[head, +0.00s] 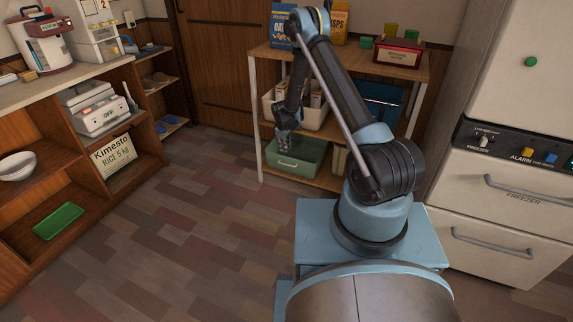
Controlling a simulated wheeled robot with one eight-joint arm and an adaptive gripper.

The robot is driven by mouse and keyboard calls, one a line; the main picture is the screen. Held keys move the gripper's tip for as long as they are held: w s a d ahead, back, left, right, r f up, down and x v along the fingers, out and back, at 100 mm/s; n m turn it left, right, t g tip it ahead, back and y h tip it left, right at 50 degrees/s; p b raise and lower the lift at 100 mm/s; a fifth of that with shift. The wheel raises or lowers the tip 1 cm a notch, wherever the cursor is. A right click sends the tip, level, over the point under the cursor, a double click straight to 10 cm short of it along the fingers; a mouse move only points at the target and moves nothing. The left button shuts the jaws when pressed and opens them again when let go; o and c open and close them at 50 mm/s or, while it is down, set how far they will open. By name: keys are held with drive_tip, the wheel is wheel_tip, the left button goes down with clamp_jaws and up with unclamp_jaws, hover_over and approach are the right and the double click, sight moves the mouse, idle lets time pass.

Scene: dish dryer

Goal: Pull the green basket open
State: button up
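The green basket (297,173) is on the lower shelf of the wooden rack. It has a small handle-like opening in its front face. My gripper (285,148) points down at the basket's left front rim, and its tips overlap the rim in the picture. I cannot tell whether they touch it. The fingers are small and dark here, so whether they are open or shut is unclear.
The wooden rack (340,56) has a white bin (312,117) above the basket and a blue box (381,100) to the right. A cream container stands right of the basket. A white freezer (505,200) is at right. The floor (190,240) in front is clear.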

approach(287, 162)
drive_tip(key=f, duration=0.2)
drive_tip(key=s+f, duration=0.1)
drive_tip(key=f, duration=0.1)
drive_tip(key=s+f, duration=0.1)
drive_tip(key=f, duration=0.1)
drive_tip(key=shift+d+f, duration=0.25)
drive_tip(key=shift+f, duration=0.05)
clamp_jaws()
